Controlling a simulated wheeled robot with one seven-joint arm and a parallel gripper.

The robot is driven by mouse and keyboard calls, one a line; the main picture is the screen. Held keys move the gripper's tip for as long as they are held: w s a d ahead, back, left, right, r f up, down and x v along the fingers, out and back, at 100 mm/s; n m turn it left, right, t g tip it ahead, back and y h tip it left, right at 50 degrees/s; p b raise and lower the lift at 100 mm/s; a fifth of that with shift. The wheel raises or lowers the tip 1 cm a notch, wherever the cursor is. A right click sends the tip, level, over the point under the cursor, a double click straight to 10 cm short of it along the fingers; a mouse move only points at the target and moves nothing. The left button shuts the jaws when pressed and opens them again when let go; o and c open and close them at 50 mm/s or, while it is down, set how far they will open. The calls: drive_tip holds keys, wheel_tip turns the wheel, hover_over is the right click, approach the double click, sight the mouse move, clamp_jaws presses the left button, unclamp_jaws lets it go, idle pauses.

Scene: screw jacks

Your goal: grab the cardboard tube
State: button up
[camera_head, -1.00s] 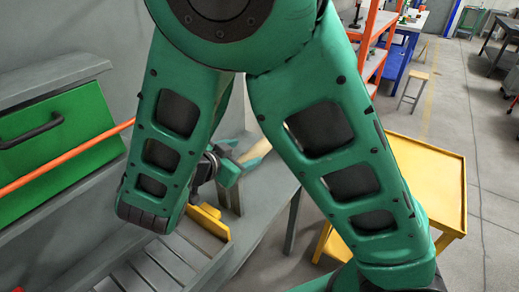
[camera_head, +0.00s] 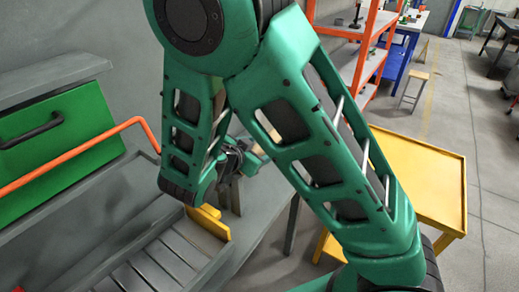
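A small tan piece, probably the cardboard tube (camera_head: 267,150), shows on the grey bench beyond my arm. My arm's green links cover most of it. My gripper (camera_head: 247,161) is at the end of the arm, close beside the tan piece on its left in the picture. I cannot tell whether they touch. The fingers are small and partly hidden, so their opening is unclear.
A yellow block (camera_head: 210,222) stands at the end of a grey slatted rack (camera_head: 165,262). A green drawer (camera_head: 60,130) and an orange rail (camera_head: 75,165) are at left. A yellow table (camera_head: 440,185) and orange shelving (camera_head: 365,60) are at right.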

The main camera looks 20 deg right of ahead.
drive_tip(key=c, duration=1.4)
clamp_jaws()
drive_tip(key=shift+r, duration=0.15)
